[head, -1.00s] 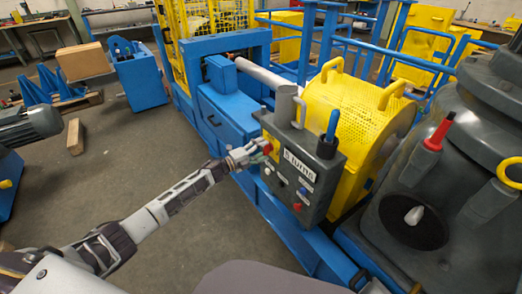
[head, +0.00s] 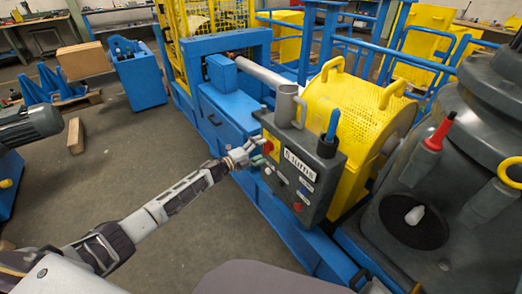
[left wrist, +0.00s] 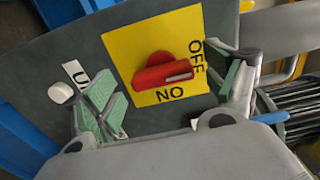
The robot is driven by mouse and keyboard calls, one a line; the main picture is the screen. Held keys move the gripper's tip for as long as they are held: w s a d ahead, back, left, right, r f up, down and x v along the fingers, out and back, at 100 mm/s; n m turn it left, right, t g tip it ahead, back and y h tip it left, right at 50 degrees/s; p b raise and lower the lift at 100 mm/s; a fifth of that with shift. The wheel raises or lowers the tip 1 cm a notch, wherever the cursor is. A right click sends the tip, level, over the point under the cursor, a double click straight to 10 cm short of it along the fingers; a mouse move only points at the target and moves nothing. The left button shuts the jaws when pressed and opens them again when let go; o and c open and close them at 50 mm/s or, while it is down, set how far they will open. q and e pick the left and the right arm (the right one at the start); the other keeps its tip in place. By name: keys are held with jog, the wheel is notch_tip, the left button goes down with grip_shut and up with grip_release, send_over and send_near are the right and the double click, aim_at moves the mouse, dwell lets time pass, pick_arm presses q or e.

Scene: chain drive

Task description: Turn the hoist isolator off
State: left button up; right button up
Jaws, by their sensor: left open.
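The hoist isolator is a red knob (left wrist: 165,73) on a yellow plate (left wrist: 125,52), close in front of my left gripper in the left wrist view. A white line on the knob points right, towards the word OFF; the word ON reads upside down below the knob. In the head view the knob (head: 268,147) is on the left side of a grey control box (head: 301,180). My left gripper (head: 258,152) is open just in front of it. In the left wrist view its green-padded fingers (left wrist: 172,88) are spread either side of the knob, apart from it.
The box bears a white label, small buttons and a blue-topped post (head: 330,135). A yellow perforated drum guard (head: 348,120) stands behind it, and a dark grey machine (head: 450,180) at right. Open floor (head: 140,170) lies to the left.

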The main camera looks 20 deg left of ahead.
pick_arm(q)
jog(key=v, duration=1.1)
jog(key=shift+s+a, duration=0.2)
jog(key=shift+a, duration=0.05)
dwell(0.3)
dwell(0.6)
